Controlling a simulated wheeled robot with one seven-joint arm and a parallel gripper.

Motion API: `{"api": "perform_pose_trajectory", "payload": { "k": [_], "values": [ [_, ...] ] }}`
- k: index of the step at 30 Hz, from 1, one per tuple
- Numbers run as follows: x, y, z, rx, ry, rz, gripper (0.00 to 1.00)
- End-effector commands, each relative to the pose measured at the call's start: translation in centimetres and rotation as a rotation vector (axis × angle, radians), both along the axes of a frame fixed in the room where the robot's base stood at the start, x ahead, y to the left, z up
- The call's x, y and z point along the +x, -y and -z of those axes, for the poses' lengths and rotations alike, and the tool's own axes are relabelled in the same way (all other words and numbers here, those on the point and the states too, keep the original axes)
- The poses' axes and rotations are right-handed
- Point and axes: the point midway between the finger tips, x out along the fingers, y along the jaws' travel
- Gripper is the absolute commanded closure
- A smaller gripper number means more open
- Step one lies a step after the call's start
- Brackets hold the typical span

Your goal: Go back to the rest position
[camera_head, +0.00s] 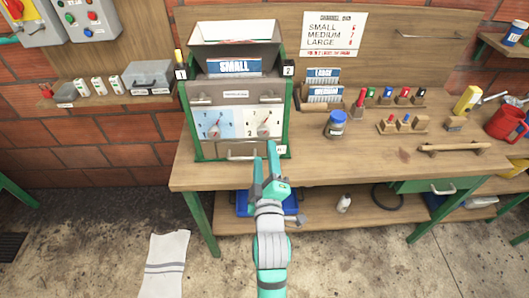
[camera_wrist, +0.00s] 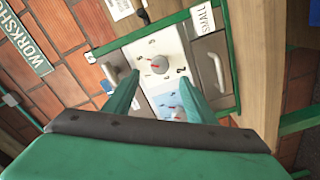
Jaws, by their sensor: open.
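My gripper (camera_head: 266,172) is open and empty, with its teal fingers raised in front of the lower part of the pulper machine. In the wrist view the two fingers of my gripper (camera_wrist: 165,95) stand apart, with the machine's dial panel (camera_wrist: 151,62) beyond them. The machine (camera_head: 284,118) has a green frame, two red-pointer dials and a "SMALL" card (camera_head: 234,67) below its hopper. I cannot tell whether a finger touches the machine.
The wooden bench (camera_head: 350,170) carries a blue-lidded jar (camera_head: 336,125), label cards (camera_head: 325,94), small coloured tools in racks and a red mug (camera_head: 505,122). A wooden shelf (camera_head: 112,97) holds a grey box at left. A towel (camera_head: 165,265) lies on the floor.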

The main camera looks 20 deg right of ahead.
Motion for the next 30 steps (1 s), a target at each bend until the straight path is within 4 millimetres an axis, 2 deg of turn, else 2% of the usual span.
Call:
{"api": "perform_pose_trajectory", "payload": {
  "k": [13, 17, 20, 23, 30],
  "values": [
    [0.0, 0.0, 0.0, 0.0, 0.0, 0.0, 0.49],
    [-0.3, -0.4, 0.7, 0.016, -0.002, -0.003, 0.49],
    [-1.3, -1.3, 2.3, 0.058, -0.003, -0.012, 0.49],
    [-2.9, -2.9, 4.8, 0.127, -0.003, -0.025, 0.49],
    [-8.2, -6.8, 10.3, 0.317, 0.0, -0.057, 0.49]
  ]
}}
